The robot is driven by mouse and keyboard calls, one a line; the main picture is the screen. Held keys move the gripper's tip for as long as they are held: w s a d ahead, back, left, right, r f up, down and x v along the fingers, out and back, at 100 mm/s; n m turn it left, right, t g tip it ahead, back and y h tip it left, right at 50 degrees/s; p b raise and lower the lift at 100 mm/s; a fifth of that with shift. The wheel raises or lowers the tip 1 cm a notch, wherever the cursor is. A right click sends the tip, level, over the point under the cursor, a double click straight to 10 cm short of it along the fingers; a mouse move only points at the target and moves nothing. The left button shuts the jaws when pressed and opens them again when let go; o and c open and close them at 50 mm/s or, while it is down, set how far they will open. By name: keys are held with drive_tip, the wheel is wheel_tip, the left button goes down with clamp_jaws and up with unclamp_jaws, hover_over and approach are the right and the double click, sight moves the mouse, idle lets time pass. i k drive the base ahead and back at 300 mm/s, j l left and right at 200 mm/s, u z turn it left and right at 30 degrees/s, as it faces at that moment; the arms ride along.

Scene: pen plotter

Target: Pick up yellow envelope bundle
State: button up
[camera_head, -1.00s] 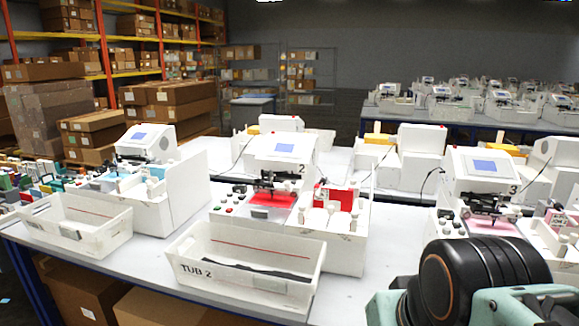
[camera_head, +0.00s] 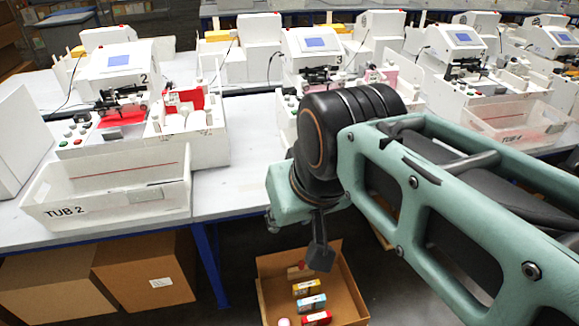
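A small yellow bundle (camera_head: 306,287) lies in an open cardboard box (camera_head: 352,297) on the floor, at the bottom of the head view. It is one of a row of coloured bundles and looks like the yellow envelope bundle. My gripper (camera_head: 320,256) hangs from my arm above the back part of the box, in front of it in the picture. One dark fingertip shows clearly; the other is hidden, so its opening cannot be told. The yellow bundle lies just below and left of that fingertip and appears apart from it.
A light blue bundle (camera_head: 311,302), a red bundle (camera_head: 317,318) and a tan-red bundle (camera_head: 299,271) share the box. The table (camera_head: 235,195) carries plotters and tub 2 (camera_head: 110,200); its blue leg (camera_head: 210,265) stands left of the box. Closed cartons (camera_head: 150,272) sit under the table.

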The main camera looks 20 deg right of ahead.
sight(308, 288)
drive_tip(key=k+l+z, duration=0.1)
drive_tip(key=k+z, duration=0.25)
drive_tip(key=k+l+z, duration=0.15)
drive_tip(key=z, duration=0.2)
drive_tip(key=k, duration=0.1)
